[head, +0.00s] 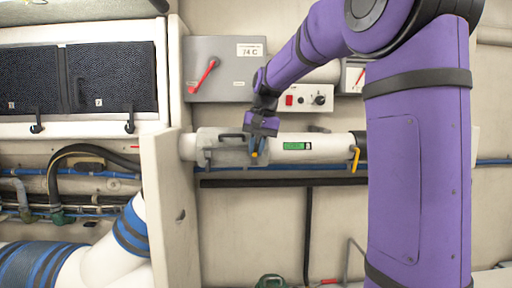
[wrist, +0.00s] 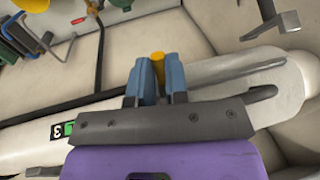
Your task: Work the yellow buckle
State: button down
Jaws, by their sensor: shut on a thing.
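The yellow buckle (wrist: 158,62) shows as a rounded yellow end between the blue fingers of my gripper (wrist: 157,80) in the wrist view. In the head view, my gripper (head: 256,146) points down in front of the left part of a white horizontal tube, with a little yellow (head: 254,154) at its fingertips. The fingers are shut on this yellow piece and hide most of it. I cannot tell how far it is swung.
The white tube (head: 330,147) carries a green label (head: 297,146) and, further right, a yellow hooked handle (head: 355,158). A grey box with a red lever (head: 203,76) and a switch panel (head: 305,97) sit above. A pale upright partition (head: 170,200) stands left of the tube.

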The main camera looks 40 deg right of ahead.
jog(key=shift+s+a+f+t+h, duration=0.35)
jog(key=shift+s+t+h, duration=0.25)
jog(key=shift+t, duration=0.3)
jog(key=shift+s+a+f+n+t+h, duration=0.2)
jog(key=shift+f+t+h, duration=0.15)
jog(key=shift+t, duration=0.15)
jog(key=shift+s+a+f+n+t+h, duration=0.1)
jog(key=shift+s+f+t+h, duration=0.1)
jog(key=shift+t+h, duration=0.25)
jog(key=shift+s+a+f+n+t+h, duration=0.1)
jog(key=shift+s+f+n+t+h, duration=0.1)
jog(key=shift+f+t+h, duration=0.65)
jog(key=shift+s+a+f+n+t+h, duration=0.1)
jog(key=shift+s+f+t+h, duration=0.25)
jog(key=shift+t, duration=0.95)
jog(key=shift+w+f+t, duration=0.15)
jog(key=shift+f+t, duration=0.15)
jog(key=c, duration=1.4)
grip_release()
jog(key=shift+a+r, duration=0.1)
jog(key=v, duration=1)
jog(key=shift+s+r, duration=0.2)
jog(key=shift+s, duration=0.1)
